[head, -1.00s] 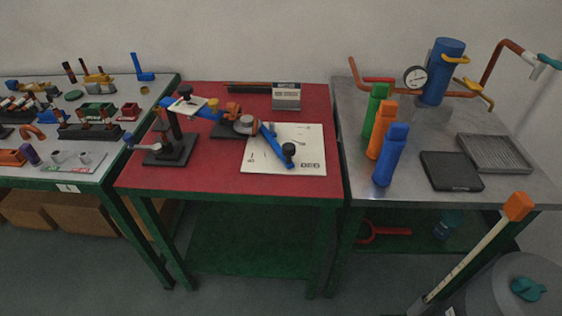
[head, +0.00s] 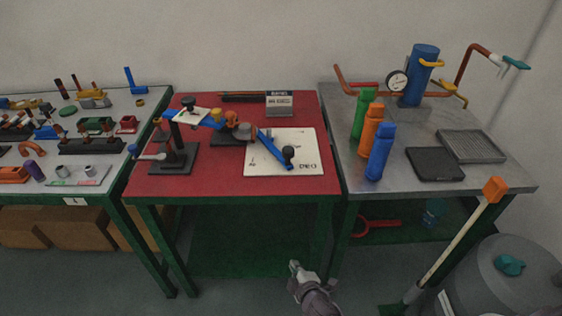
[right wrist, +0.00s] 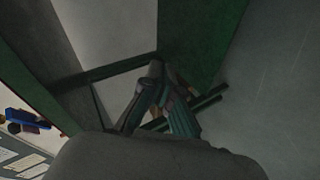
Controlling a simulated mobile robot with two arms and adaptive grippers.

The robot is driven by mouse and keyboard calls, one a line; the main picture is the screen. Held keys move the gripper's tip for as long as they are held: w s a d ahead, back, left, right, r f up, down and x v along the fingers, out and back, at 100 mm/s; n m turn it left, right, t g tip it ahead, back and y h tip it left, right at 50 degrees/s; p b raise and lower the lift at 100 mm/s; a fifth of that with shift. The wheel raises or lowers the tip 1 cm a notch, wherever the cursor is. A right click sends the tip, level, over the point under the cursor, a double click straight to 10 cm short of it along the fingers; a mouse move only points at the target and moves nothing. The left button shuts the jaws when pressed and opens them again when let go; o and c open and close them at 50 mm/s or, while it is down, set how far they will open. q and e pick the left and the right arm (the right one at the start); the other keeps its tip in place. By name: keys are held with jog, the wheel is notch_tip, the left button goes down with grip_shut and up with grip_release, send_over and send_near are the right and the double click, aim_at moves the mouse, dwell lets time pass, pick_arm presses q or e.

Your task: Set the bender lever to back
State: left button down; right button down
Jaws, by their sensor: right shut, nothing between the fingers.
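The bender stands on the red-topped table (head: 215,182) in the middle. Its blue lever (head: 270,144) reaches over a white printed sheet (head: 262,168), angled toward the front right. In the right wrist view the gripper (right wrist: 155,78) shows darkly, with the table's underside beyond. My left gripper is not in view.
The metal table (head: 405,190) on the right holds several coloured cylinders, a gauge and trays. A grey drum (head: 475,285) and an orange-ended pole stand at front right. The left table (head: 110,95) is crowded with parts. Floor is free before the red table.

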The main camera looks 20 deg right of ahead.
jog(key=w+a+r+n+t+p, duration=0.1)
jog(key=w+r+n+t, duration=0.15)
jog(key=r, duration=1.05)
jog(key=w+r+n+t, duration=0.1)
jog(key=w+r+t, duration=0.3)
jog(key=r, duration=0.8)
jog(key=shift+g+h, duration=0.25)
jog(key=shift+h, duration=0.15)
jog(key=w, duration=0.6)
jog(key=w+p, duration=0.1)
jog(key=w, duration=0.3)
jog(key=shift+w+d, duration=0.1)
jog(key=shift+d, duration=0.25)
jog(key=shift+w+d+f, duration=0.1)
jog(key=shift+w+d, duration=0.45)
jog(key=shift+d, duration=0.2)
jog(key=shift+w+d+f, duration=0.1)
jog(key=shift+w+d, duration=0.45)
jog(key=shift+d, duration=0.2)
